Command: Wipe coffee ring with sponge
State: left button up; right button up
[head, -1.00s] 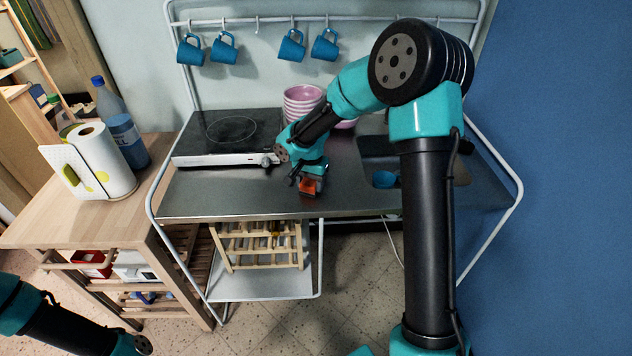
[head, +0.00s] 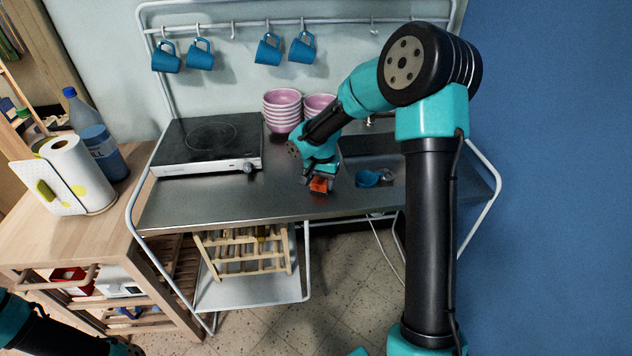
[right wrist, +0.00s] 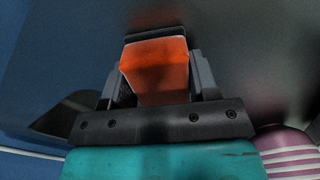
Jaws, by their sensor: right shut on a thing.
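An orange sponge (head: 319,185) is at the steel counter (head: 230,205), between the hob and the sink. My right gripper (head: 318,180) is shut on it from above. The right wrist view shows the orange sponge (right wrist: 155,70) between the two grey fingers, with a dark edge at its far end. The sponge appears to be at the counter surface; I cannot tell whether it touches. No coffee ring can be made out in either view. My left arm shows only at the bottom left corner of the head view, its gripper out of the picture.
A black hob (head: 208,140) stands left of my right gripper. Pink bowls (head: 283,110) are stacked behind it, and a sink (head: 370,146) with a blue item (head: 368,178) is to the right. Blue mugs (head: 267,50) hang above. The front left counter is clear.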

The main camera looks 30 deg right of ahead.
aim_at(294, 190)
jog(key=shift+s+d, duration=0.15)
jog(key=shift+d, duration=0.15)
jog(key=shift+w+a, duration=0.65)
jog(key=shift+a, duration=0.75)
jog(key=shift+w+a, duration=0.6)
jog(key=shift+a, duration=0.75)
jog(key=shift+w+a, duration=0.65)
jog(key=shift+a, duration=0.75)
notch_tip(294, 190, up, 8)
jog(key=shift+r, duration=0.1)
